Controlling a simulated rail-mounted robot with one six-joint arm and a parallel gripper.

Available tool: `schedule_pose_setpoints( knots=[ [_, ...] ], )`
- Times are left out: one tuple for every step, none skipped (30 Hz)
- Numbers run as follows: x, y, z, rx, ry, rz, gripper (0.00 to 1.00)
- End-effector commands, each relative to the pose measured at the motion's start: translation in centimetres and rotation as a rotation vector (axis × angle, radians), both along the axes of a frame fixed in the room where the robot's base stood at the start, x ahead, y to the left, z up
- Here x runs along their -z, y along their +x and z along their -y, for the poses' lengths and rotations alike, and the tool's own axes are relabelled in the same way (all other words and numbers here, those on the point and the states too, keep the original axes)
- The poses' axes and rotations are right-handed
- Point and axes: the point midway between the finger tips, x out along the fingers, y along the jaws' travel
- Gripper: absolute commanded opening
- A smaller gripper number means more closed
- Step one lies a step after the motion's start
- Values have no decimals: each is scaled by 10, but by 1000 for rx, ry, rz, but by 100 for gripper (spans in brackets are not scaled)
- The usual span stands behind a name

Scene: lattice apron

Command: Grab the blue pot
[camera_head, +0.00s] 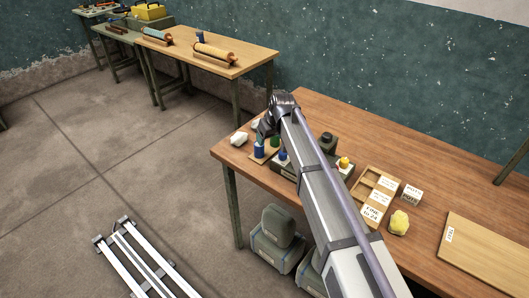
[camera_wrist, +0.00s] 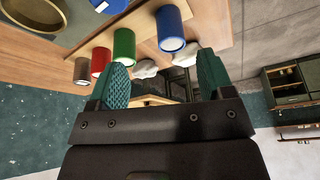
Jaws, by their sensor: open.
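The blue pot (camera_head: 258,150) stands upright on a small wooden board near the left end of the brown workbench. It also shows in the wrist view (camera_wrist: 170,30), at top centre. A green pot (camera_head: 275,141) stands beside it; in the wrist view, the green pot (camera_wrist: 123,46), a red pot (camera_wrist: 101,61) and a brownish pot (camera_wrist: 82,70) form a row with the blue one. My gripper (camera_wrist: 163,62) is open with teal padded fingers and nothing between them. It is near the pots, apart from the blue pot. In the head view my arm partly hides the area.
White crumpled lumps (camera_head: 239,138) lie left of the pots. A wooden tray with labelled cards (camera_head: 362,187), a yellow lump (camera_head: 399,222) and a flat board (camera_head: 485,254) lie further right on the bench (camera_head: 440,180). Another table (camera_head: 235,62) stands behind left.

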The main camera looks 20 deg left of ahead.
Motion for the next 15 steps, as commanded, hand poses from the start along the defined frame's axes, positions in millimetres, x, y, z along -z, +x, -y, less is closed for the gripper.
schedule_pose_setpoints(
  knots=[
    [-3,11,-21,-29,10,15,74],
    [-4,14,-29,-44,15,24,74],
    [-4,15,-35,-54,18,31,74],
    [-4,15,-36,-58,20,33,74],
    [-4,15,-36,-59,20,34,74],
    [-2,14,-36,-59,20,34,74],
    [0,14,-36,-58,20,34,74],
    [4,15,-36,-58,20,34,74],
    [11,17,-38,-58,19,34,74],
    [18,18,-39,-57,19,34,74],
    [25,19,-41,-57,19,34,74],
    [34,21,-44,-57,19,34,74],
    [40,23,-45,-57,19,34,74],
    [46,24,-47,-57,19,34,74],
    [51,26,-49,-57,19,34,74]
  ],
)
